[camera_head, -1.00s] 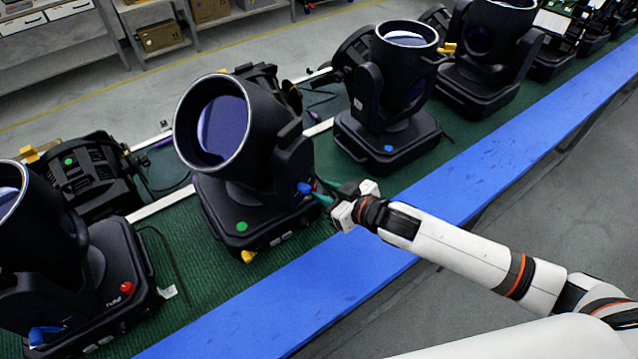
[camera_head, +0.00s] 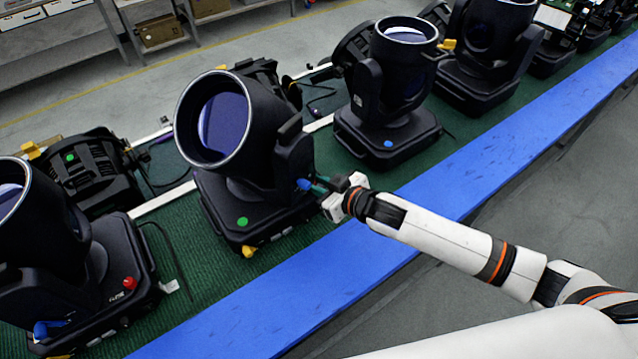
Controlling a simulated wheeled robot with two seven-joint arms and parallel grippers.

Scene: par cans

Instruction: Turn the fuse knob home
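The middle black lamp (camera_head: 245,135) stands tilted on its base, with a green dot (camera_head: 242,221) on top. A blue knob (camera_head: 303,184) shows on its right side. My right gripper (camera_head: 322,187) reaches in from the right, its teal and dark fingertips right beside this blue knob. Whatever lies between the fingertips is hidden, so I cannot tell whether they are shut on a knob. On the left lamp (camera_head: 75,265), a red knob (camera_head: 129,283) has a small white label beside it that seems to read "fuse". My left gripper is not in view.
The lamps stand in a row on a green mat (camera_head: 190,250) with a blue strip (camera_head: 280,315) along its near edge. A yellow knob (camera_head: 249,251) sticks out low on the middle lamp's front. Another lamp (camera_head: 395,95) stands just to the right. Shelves line the back.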

